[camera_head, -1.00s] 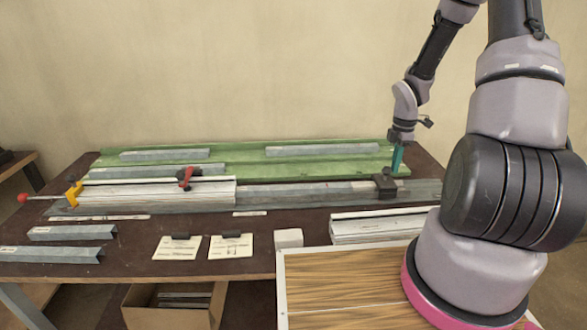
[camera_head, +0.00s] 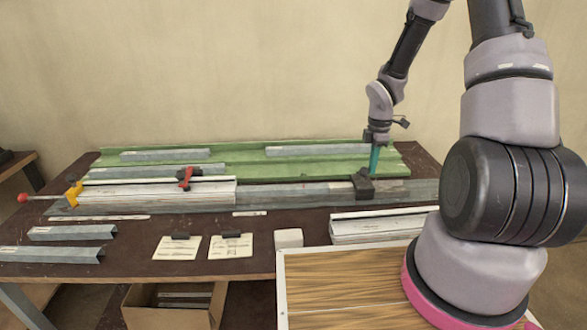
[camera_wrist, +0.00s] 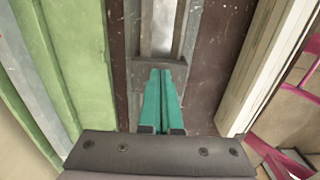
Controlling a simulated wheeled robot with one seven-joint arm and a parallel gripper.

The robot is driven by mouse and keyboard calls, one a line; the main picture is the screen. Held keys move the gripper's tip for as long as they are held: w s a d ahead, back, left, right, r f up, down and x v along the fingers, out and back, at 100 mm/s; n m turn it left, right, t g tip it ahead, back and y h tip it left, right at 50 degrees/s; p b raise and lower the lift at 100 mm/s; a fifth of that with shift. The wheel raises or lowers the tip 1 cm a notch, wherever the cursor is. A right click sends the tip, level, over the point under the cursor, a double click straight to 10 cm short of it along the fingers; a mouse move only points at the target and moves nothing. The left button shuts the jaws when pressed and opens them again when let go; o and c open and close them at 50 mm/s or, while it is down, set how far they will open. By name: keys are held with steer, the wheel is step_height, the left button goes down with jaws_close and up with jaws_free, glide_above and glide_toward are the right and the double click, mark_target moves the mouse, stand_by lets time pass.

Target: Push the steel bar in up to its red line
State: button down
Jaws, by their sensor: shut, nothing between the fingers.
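A long grey steel bar (camera_head: 305,190) lies in a rail along the bench, running left toward a white profile (camera_head: 150,194). A dark block (camera_head: 363,187) sits on the rail at the right. My gripper (camera_head: 374,172), with teal fingers, is shut and empty, pointing down right behind the block's right side. In the wrist view the closed fingertips (camera_wrist: 163,72) reach the block (camera_wrist: 178,64), and the bar (camera_wrist: 162,30) extends beyond it. Whether the fingers touch the block is hard to tell. I cannot make out a red line on the bar.
A red clamp (camera_head: 185,179) stands over the white profile, and a yellow stop (camera_head: 73,194) with a red-knobbed rod is at the left end. A green tray (camera_head: 250,172) runs behind the rail. White profiles (camera_head: 380,228) lie in front at the right.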

steer(key=shift+a, duration=10.75)
steer(key=shift+d, duration=0.1)
steer(key=shift+d, duration=0.7)
step_height(320, 180, up, 7)
